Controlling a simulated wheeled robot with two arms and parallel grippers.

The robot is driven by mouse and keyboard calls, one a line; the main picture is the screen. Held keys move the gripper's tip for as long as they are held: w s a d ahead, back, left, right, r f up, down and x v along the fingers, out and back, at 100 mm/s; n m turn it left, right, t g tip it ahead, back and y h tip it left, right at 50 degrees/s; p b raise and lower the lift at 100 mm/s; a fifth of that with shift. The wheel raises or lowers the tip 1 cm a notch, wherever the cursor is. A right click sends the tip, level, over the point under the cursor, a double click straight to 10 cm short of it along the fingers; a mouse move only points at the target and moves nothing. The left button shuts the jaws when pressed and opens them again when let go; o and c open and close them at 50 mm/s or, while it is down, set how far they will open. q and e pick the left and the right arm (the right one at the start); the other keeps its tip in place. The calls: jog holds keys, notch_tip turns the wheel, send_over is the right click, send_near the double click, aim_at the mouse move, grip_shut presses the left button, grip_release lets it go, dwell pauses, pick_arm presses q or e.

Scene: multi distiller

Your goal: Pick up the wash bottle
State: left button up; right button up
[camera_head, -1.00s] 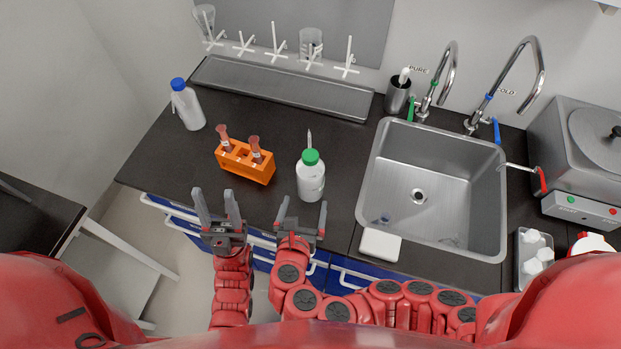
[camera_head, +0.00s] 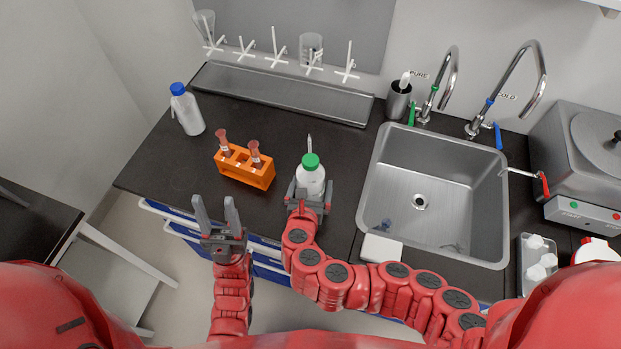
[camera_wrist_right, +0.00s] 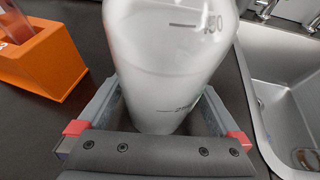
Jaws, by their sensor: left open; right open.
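The wash bottle (camera_head: 311,177) with a green cap and a thin upright nozzle stands on the dark counter, left of the sink. My right gripper (camera_head: 308,193) is open around its lower body, one finger on each side. In the right wrist view the white, graduated bottle (camera_wrist_right: 165,65) fills the space between the fingers of my right gripper (camera_wrist_right: 158,110). A second bottle with a blue cap (camera_head: 187,112) stands at the far left of the counter. My left gripper (camera_head: 217,215) is open and empty in front of the counter's front edge.
An orange rack (camera_head: 247,174) with two reddish-brown tubes stands left of the wash bottle. The steel sink (camera_head: 377,205) lies to the right, with a white block (camera_head: 380,248) at its front left corner. A metal tray (camera_head: 280,95) runs along the back.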

jog(key=shift+x, duration=0.9)
jog(key=shift+c, duration=0.3)
jog(key=c, duration=0.6)
jog(key=shift+c, duration=0.3)
jog(key=shift+r, duration=0.1)
